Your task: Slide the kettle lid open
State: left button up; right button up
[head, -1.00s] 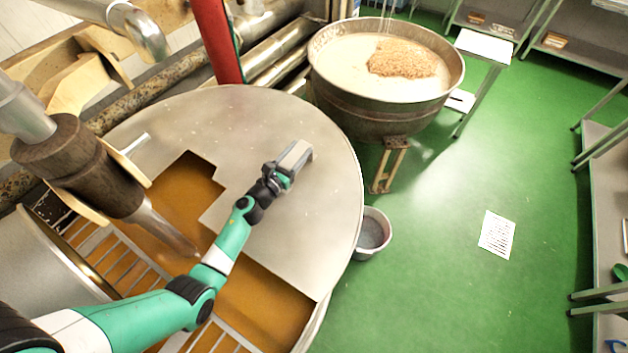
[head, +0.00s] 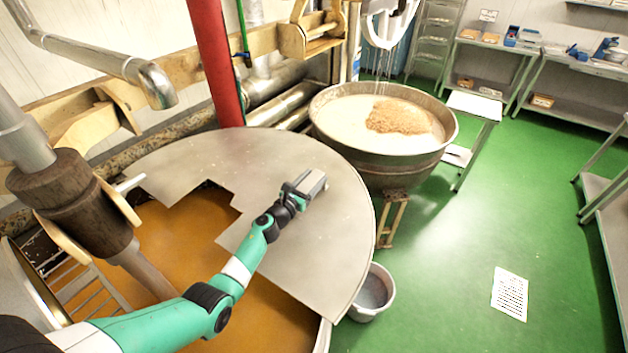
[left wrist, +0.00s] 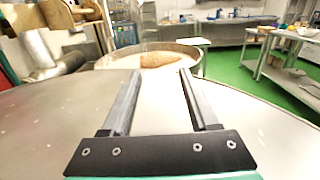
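The kettle lid (head: 320,250) is a flat grey metal sheet with a stepped cut-out, lying over the right and far part of the big round kettle. Left of its edge, the kettle is open and shows orange-brown contents (head: 190,225). My left gripper (head: 314,184) is over the lid's upper right part; whether it touches the sheet I cannot tell. My right gripper is in neither view.
A wooden-collared stirrer post (head: 75,205) stands at the left of the opening. A red pipe (head: 213,60) rises behind the lid. A second bowl with pale contents (head: 340,122) is beyond it. A grey bucket (head: 372,295) stands on the green floor, which is mostly clear at right.

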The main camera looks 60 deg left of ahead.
aim_at(305, 187)
pick_arm(q)
jog(key=shift+o, duration=1.1)
jog(key=shift+s, duration=0.1)
jog(key=p+v, duration=0.1)
jog(key=v, duration=0.1)
jog(key=p+v, duration=0.1)
jog(key=v, duration=0.1)
jog(key=shift+s+d+r+p, duration=0.1)
jog(key=shift+r+p, duration=0.1)
jog(key=shift+p, duration=0.2)
jog(key=p+v, duration=0.1)
jog(key=v, duration=0.6)
jog(key=shift+s+f+p, duration=0.1)
jog(key=shift+f+p, duration=0.05)
jog(key=shift+p, duration=0.2)
